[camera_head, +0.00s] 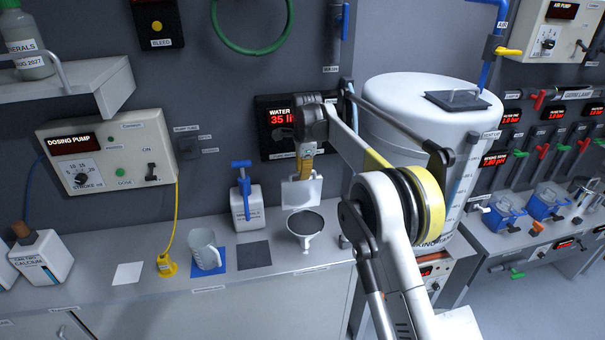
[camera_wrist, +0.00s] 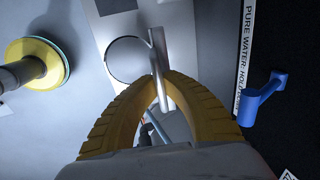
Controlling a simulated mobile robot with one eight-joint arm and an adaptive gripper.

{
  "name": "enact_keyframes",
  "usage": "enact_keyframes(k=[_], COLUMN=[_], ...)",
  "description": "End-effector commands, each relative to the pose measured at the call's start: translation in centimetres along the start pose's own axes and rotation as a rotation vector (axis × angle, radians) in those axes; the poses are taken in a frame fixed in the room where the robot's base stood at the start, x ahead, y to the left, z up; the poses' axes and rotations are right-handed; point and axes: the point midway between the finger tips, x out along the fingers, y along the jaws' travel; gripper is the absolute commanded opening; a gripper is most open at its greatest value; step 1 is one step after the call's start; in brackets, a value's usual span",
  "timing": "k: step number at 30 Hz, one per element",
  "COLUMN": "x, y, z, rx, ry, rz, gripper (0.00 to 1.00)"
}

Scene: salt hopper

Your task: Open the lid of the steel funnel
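The steel funnel (camera_head: 305,226) stands on the bench, and its round mouth shows dark from above. A pale square plate, which looks like its raised lid (camera_head: 301,194), stands nearly upright behind the mouth. My gripper (camera_head: 304,177) points down at the top of this plate. In the wrist view my gripper's yellow fingers (camera_wrist: 160,78) close together around a narrow metal piece (camera_wrist: 159,48), which looks like the lid or its handle nearly edge-on. A round grey outline lies just left of it on a metal surface. The exact contact is partly hidden by the fingers.
A white bottle with a blue top (camera_head: 247,207) and a dark square mat (camera_head: 254,255) are left of the funnel. Further left, a clear jug (camera_head: 205,250) stands on a blue mat. The large white tank (camera_head: 400,100) is close on the right. The wall is close behind.

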Motion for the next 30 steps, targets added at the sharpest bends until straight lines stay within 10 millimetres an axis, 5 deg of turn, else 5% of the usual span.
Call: enact_keyframes(k=[10,13,23,30], x=[-0.1,-0.1,-0.3,-4.0], y=[0.0,0.0,0.0,0.0], z=[0.0,0.0,0.0,0.0], rx=[0.0,0.0,0.0,0.0], ry=[0.0,0.0,0.0,0.0], rz=[-0.001,-0.001,-0.001,-0.001], gripper=[0.0,0.32,0.32,0.32])
